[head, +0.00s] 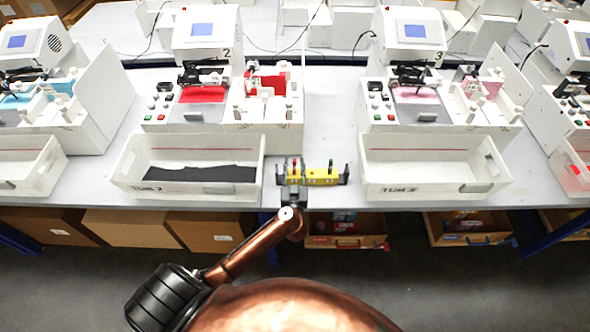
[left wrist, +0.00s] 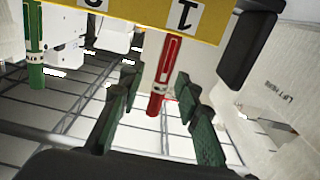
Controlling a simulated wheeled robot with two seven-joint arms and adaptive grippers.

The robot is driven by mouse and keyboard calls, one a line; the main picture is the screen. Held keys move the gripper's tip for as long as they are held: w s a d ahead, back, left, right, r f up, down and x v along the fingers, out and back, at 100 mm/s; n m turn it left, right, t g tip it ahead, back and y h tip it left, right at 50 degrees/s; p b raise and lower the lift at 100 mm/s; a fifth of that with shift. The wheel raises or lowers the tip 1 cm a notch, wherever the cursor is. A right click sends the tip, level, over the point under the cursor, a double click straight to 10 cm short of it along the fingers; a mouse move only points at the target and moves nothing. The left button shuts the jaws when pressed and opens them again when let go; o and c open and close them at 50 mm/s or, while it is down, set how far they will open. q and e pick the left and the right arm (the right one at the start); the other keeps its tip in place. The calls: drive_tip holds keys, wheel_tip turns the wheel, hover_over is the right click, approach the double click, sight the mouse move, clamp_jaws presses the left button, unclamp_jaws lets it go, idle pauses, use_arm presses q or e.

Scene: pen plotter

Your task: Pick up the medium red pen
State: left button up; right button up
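A yellow pen holder (head: 318,177) is at the table's front edge between two white trays. A red pen (head: 295,170) stands in its left part and a green pen (head: 330,168) in its right part. My left gripper (head: 312,178) is at the holder, its dark fingers spread on either side. The green pen (left wrist: 35,50) is at the left. My right gripper is out of view.
White trays stand left (head: 135,168) and right (head: 375,175) of the holder; the left one holds dark material. White plotter machines (head: 205,55) line the table behind. Cardboard boxes (head: 130,226) sit under the table. A strip of table behind the holder is clear.

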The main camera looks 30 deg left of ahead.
use_arm(q)
drive_tip(key=shift+r, duration=0.1)
drive_tip(key=shift+c, duration=0.6)
clamp_jaws()
